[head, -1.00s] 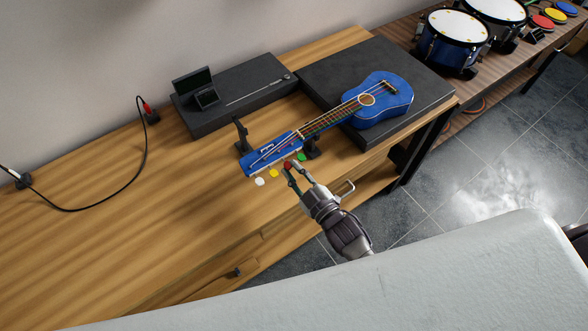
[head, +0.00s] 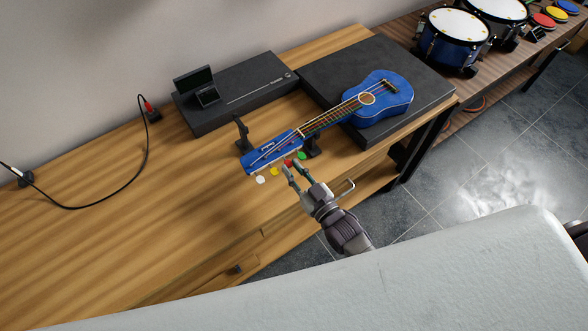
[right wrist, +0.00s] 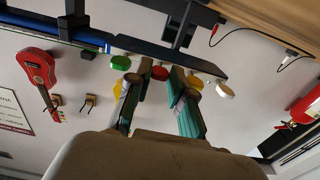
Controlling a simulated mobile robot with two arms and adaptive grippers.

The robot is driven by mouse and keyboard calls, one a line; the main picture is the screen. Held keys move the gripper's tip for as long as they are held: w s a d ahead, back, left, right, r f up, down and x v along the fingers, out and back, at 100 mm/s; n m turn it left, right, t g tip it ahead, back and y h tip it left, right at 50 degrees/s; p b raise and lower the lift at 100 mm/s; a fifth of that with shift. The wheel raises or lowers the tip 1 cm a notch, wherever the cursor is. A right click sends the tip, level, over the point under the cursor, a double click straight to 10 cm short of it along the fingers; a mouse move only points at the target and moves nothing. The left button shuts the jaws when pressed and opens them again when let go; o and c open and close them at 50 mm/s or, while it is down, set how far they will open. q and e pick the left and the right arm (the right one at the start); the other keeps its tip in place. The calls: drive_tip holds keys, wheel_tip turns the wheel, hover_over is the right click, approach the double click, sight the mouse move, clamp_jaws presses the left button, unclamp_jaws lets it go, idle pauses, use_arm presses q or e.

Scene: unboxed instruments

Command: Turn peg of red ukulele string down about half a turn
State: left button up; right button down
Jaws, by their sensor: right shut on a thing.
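The blue ukulele (head: 382,108) lies on the bench with its headstock (head: 272,152) toward the left on a black stand. White (head: 261,180), yellow (head: 274,171), red (head: 288,162) and green (head: 301,155) pegs line the headstock's near edge. My right gripper (head: 291,168) reaches up from the front and is shut on the red peg. In the right wrist view the red peg (right wrist: 160,73) shows between the two fingers (right wrist: 160,82); the fingers partly hide its sides. My left gripper is out of view.
A black flat case (head: 240,92) with a small dark device (head: 196,86) stands behind. A black board (head: 340,66) lies under the ukulele's body. A black cable (head: 135,175) runs at left. Blue drums (head: 452,38) stand at the far right.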

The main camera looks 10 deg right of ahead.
idle(0.3)
drive_tip(key=c, duration=1.3)
unclamp_jaws()
drive_tip(key=v, duration=1.2)
